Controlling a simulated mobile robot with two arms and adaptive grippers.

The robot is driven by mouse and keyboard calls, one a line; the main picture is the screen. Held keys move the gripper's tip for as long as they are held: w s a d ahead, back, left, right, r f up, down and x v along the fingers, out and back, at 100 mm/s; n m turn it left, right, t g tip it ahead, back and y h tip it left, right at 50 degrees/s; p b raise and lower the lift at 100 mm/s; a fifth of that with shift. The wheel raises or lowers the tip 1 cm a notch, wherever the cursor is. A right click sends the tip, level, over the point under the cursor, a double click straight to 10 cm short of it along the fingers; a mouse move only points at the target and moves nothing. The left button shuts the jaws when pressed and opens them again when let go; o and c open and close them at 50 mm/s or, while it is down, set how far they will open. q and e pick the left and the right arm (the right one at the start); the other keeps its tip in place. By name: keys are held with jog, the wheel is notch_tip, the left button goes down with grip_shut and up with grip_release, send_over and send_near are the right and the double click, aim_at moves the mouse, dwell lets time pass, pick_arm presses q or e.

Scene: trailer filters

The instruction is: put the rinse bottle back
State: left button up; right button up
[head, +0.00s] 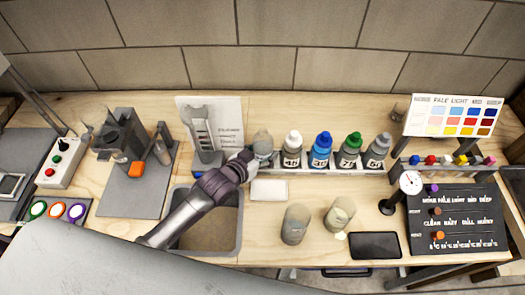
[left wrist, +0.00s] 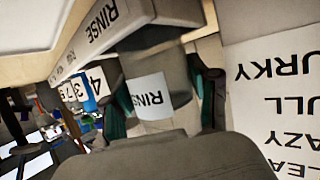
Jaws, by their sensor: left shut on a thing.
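The rinse bottle (head: 262,141) is grey, at the left end of the bottle row in the head view. My left gripper (head: 249,158) is shut on it from the front left. In the left wrist view the bottle (left wrist: 150,92), with its RINSE label, sits between the fingers of the gripper. The bottle rack (head: 330,172) has a front strip, and its RINSE mark (left wrist: 100,25) shows close to the bottle in the wrist view. I cannot tell whether the bottle's base rests in its slot; the gripper hides it. My right gripper is not in view.
Bottles with white, blue (head: 321,150), green and grey caps stand to the right in the rack. A printed card (head: 228,115) and grey stand are behind left. A sink (head: 228,240) lies under my arm. Two cups (head: 296,225) and a white pad (head: 269,190) are in front.

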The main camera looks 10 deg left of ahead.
pick_arm(q)
jog(key=shift+f, duration=0.1)
jog(key=o, duration=1.2)
jog(key=shift+c, duration=0.2)
jog(key=shift+r, duration=0.2)
jog(key=v, duration=1.2)
jog(key=shift+b, duration=0.4)
jog(key=shift+f, duration=0.1)
